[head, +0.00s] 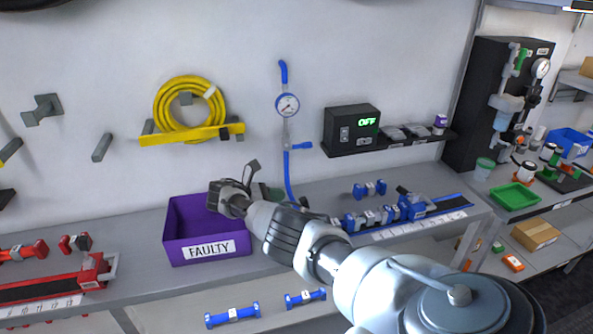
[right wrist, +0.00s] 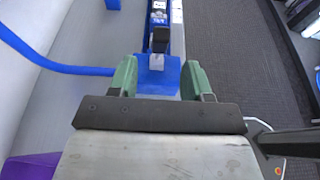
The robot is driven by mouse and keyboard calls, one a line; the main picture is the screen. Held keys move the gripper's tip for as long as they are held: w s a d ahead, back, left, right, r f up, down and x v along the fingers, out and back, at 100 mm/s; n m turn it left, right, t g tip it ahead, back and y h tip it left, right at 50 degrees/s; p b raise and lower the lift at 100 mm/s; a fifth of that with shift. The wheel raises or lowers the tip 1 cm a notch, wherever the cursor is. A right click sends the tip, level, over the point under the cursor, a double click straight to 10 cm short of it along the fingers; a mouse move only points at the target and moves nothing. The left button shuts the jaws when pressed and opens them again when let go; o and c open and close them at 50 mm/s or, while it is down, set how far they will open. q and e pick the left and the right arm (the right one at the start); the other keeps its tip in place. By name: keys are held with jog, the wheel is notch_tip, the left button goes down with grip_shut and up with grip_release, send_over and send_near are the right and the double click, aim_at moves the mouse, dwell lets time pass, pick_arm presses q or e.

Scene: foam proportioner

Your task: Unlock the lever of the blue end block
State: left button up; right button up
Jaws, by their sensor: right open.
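The blue end block (right wrist: 158,80) lies beyond and between the fingers in the right wrist view. A black lever with a pale tip (right wrist: 160,40) stands over it; I cannot tell whether it is locked. My right gripper (right wrist: 159,66) is open, with green fingers spread either side of the block and nothing held. In the head view my right gripper (head: 274,193) is beside the purple bin, and my arm hides the left end of the blue rail assembly (head: 450,204). My left gripper is not in view.
The purple FAULTY bin (head: 210,246) stands just left of my gripper. A blue hose (head: 288,175) hangs from a gauge (head: 288,105) behind it. A loose blue part (head: 369,190) lies behind the rail. A red rail assembly (head: 55,287) is at left.

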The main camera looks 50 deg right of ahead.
jog(key=v, duration=0.2)
jog(key=shift+w+a+r+b, duration=0.15)
jog(key=shift+a+b, duration=0.15)
jog(key=shift+b, duration=0.05)
dwell(0.4)
